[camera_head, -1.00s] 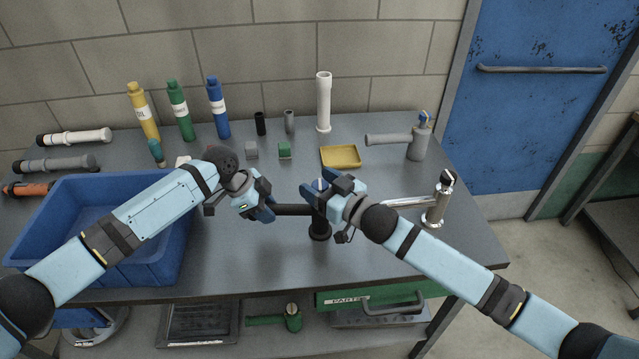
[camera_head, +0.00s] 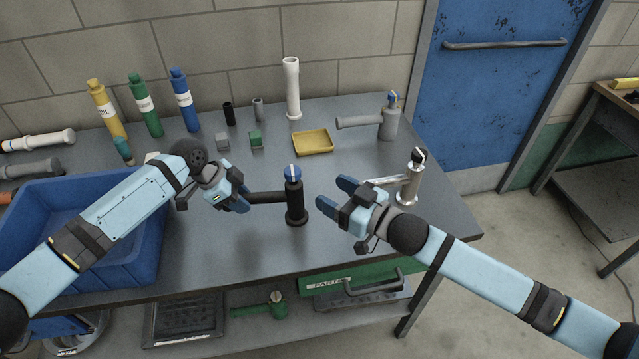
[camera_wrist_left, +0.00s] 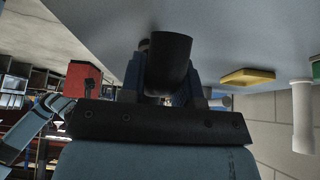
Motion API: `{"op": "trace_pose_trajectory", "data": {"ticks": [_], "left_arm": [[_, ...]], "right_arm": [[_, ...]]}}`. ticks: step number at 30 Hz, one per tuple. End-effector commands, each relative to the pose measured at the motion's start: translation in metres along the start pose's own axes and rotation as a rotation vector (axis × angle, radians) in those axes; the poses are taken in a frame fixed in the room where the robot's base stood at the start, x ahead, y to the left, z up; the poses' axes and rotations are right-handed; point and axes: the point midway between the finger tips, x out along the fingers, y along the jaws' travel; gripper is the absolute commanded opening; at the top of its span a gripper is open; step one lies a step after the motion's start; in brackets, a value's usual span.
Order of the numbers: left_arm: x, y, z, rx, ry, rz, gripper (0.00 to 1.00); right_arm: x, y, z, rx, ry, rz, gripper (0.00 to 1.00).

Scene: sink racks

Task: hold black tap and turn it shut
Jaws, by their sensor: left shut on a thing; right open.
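The black tap (camera_head: 296,204) stands upright on the grey bench. Its black spout points left, and its blue knob (camera_head: 292,173) carries a white stripe running roughly up and down in the picture. My left gripper (camera_head: 242,198) is shut on the spout's outer end. In the left wrist view, the dark round spout (camera_wrist_left: 169,62) sits between the blue fingers. My right gripper (camera_head: 335,193) is open and empty, to the right of the tap and apart from it.
A silver tap (camera_head: 409,182) stands just beyond my right gripper, and a grey tap (camera_head: 388,124) is behind it. A blue bin (camera_head: 150,262) lies under my left arm. A yellow tray (camera_head: 313,142), a white pipe (camera_head: 292,90) and several bottles stand at the back.

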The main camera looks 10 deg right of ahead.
Motion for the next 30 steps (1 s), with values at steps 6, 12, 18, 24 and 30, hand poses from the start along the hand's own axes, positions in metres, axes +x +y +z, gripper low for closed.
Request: {"op": "trace_pose_trajectory", "data": {"ticks": [6,12,18,24,30], "left_arm": [[-0.001,0.0,-0.001,0.001,0.002,-0.001,0.09],[-0.001,0.0,-0.001,0.001,0.002,-0.001,0.46],[-0.001,0.0,-0.001,0.0,0.001,-0.001,0.59],[-0.004,0.0,0.0,0.0,0.001,-0.001,0.59],[-0.034,-0.001,0.0,0.001,0.001,-0.003,0.59]], "right_arm": [[-0.006,0.001,-0.001,-0.001,0.0,0.0,0.64],[-0.005,0.0,0.0,-0.001,0.0,0.0,0.64],[-0.005,0.0,0.0,-0.001,0.0,0.0,0.64],[-0.005,0.0,0.0,-0.001,0.0,0.0,0.64],[-0.005,0.0,0.0,-0.001,0.0,0.0,0.64]]}}
